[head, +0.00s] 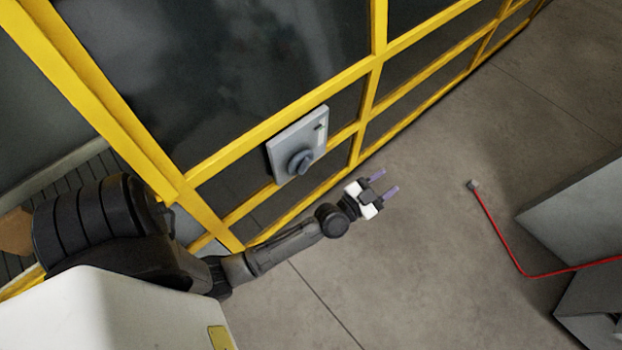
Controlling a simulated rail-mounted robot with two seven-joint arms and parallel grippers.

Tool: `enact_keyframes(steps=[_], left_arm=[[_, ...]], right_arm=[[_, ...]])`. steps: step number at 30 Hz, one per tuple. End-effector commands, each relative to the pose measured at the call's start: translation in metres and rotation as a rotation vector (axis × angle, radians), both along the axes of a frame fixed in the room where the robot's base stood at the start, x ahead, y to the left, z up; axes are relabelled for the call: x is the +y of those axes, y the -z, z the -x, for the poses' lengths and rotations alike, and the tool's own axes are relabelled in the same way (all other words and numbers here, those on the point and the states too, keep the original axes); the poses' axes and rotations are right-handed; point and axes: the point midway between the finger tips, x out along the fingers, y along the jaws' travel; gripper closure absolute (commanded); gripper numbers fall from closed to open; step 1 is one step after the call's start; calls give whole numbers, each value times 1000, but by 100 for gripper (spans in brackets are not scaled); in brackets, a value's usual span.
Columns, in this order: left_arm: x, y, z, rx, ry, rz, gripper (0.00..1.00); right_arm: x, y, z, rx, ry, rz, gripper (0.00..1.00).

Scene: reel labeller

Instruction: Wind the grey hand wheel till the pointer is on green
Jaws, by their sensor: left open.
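The grey hand wheel (300,162) sits on the lower part of a light grey panel (285,138) fixed to the yellow-framed wall. A small dark mark (320,127) shows near the panel's upper right; I cannot tell whether it is the pointer, and no green shows. My left gripper (388,183) is open and empty, with its two purple fingers pointing right. It is to the right of and a little below the wheel in the picture, apart from it. My right gripper is not in view.
Yellow frame bars (368,97) with dark panes run behind the panel. The concrete floor (430,260) is clear around the gripper. A red cable (503,244) with a small grey end lies at right, near a grey cabinet (580,215).

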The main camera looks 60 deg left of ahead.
Motion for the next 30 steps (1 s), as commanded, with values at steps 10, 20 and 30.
enact_keyframes(steps=[10,20,30], left_arm=[[109,127,-14,-111,-892,-41,55],[131,232,27,263,-1536,-82,55],[132,260,48,464,-1724,-101,55]], right_arm=[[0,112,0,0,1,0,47],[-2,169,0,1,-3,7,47],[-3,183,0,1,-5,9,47]])
